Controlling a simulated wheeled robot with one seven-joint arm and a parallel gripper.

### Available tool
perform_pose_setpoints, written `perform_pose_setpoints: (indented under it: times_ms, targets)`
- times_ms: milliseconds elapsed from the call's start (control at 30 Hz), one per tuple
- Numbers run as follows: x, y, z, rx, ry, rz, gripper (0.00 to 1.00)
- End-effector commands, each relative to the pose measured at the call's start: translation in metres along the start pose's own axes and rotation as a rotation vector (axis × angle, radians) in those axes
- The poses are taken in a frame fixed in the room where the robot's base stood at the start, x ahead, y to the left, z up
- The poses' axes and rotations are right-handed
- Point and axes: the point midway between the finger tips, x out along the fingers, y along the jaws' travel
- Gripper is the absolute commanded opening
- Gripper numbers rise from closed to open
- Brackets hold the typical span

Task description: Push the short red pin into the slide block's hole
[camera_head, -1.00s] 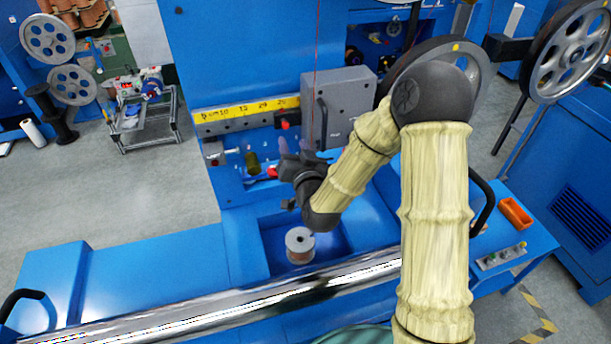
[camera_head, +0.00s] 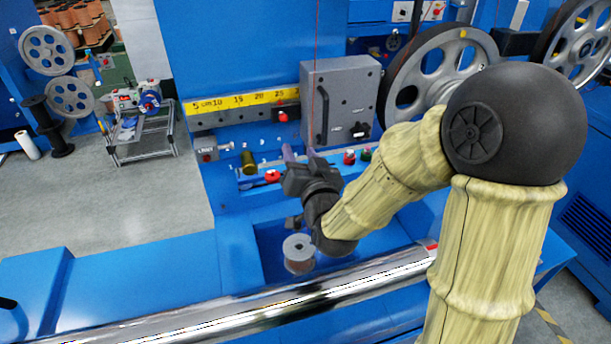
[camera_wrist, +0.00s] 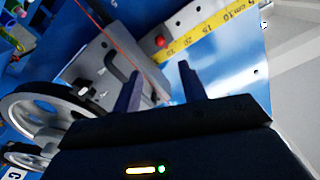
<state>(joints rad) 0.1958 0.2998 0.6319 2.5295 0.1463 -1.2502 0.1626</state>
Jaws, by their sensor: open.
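A small dark slide block (camera_head: 287,114) sits on the rail below the yellow scale, left of the grey box. A short red pin (camera_head: 282,103) shows at the block; I cannot tell how deep it sits in the hole. The red spot of the pin also shows in the wrist view (camera_wrist: 160,41), beside the scale, beyond my fingertips. My gripper (camera_head: 299,153) is open and empty, below and slightly right of the block in the head view, apart from it. Its two fingers show in the wrist view (camera_wrist: 160,72). The hole itself is too small to make out.
The grey box (camera_head: 341,100) with a handle stands right of the block, near my fingers. The yellow scale (camera_head: 240,102) runs left. Several coloured knobs, one red (camera_head: 272,176), line the ledge below. A spool (camera_head: 298,254) stands in the recess under my wrist. A spoked pulley (camera_head: 440,85) is at right.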

Motion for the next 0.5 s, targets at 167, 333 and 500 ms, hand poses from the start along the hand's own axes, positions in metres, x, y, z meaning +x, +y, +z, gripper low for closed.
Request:
perform_pose_setpoints:
  times_ms: [167,333,500]
  targets:
    - [-0.008,0.001,0.002,-0.001,0.004,-0.004,0.42]
    - [-0.017,0.001,0.002,-0.001,0.004,-0.005,0.42]
    - [-0.025,0.001,0.002,-0.002,0.003,-0.003,0.42]
